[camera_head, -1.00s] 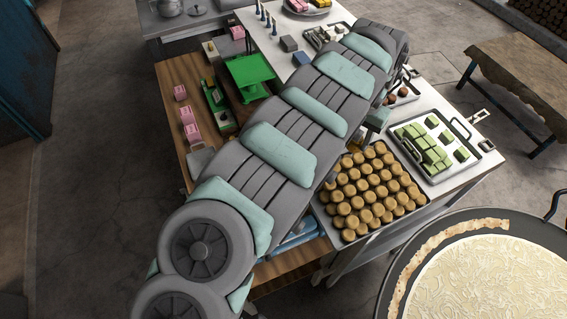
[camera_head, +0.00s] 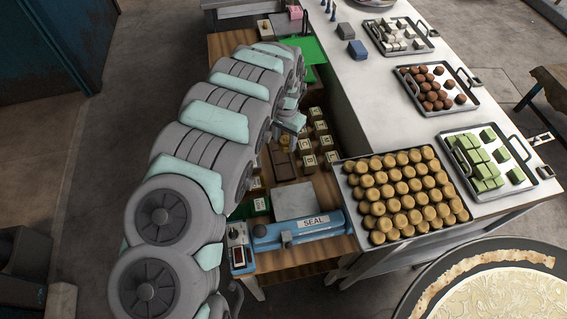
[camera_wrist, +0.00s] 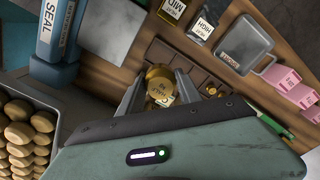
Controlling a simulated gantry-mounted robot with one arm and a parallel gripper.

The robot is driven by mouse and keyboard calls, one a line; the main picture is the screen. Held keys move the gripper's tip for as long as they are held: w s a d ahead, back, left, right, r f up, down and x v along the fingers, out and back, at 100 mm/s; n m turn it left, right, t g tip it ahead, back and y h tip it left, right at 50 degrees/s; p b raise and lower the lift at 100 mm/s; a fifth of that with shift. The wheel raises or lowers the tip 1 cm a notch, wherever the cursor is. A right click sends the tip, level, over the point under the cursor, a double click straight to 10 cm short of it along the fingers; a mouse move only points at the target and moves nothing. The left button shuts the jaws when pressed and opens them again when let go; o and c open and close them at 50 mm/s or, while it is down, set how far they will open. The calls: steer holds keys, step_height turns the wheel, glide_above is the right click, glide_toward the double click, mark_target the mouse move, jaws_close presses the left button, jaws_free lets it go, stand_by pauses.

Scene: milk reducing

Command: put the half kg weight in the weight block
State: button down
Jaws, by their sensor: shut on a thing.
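My gripper (camera_wrist: 158,92) is shut on a brass weight (camera_wrist: 160,82) in the wrist view; its label reads as half kg, partly legible. The weight is between the two fingers, over or very close to the brown weight block (camera_wrist: 197,72), which has a row of square recesses. I cannot tell whether the weight touches the block. In the head view the weight block (camera_head: 283,168) lies on the wooden table, and my gripper (camera_head: 290,127) is just beyond it, partly hidden by my arm.
A blue sealer (camera_head: 300,229) marked SEAL stands in front of the block. Several labelled cubes (camera_head: 318,128) stand to its right. A tray of round golden pieces (camera_head: 345,168) is farther right. The wrist view shows a grey container (camera_wrist: 243,45) and pink boxes (camera_wrist: 300,92).

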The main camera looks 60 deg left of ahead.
step_height(320, 180, down, 11)
steer(key=shift+w+r+p, duration=0.15)
steer(key=shift+r+p, duration=0.05)
steer(key=shift+p, duration=0.15)
steer(key=shift+a+f, duration=0.1)
steer(key=shift+f, duration=0.55)
step_height(320, 180, down, 3)
steer(key=shift+r+b, duration=0.1)
steer(key=shift+b, duration=1.05)
steer(key=shift+f, duration=0.35)
steer(key=shift+r, duration=0.2)
steer(key=shift+f, duration=0.2)
steer(key=c, duration=0.8)
jaws_free()
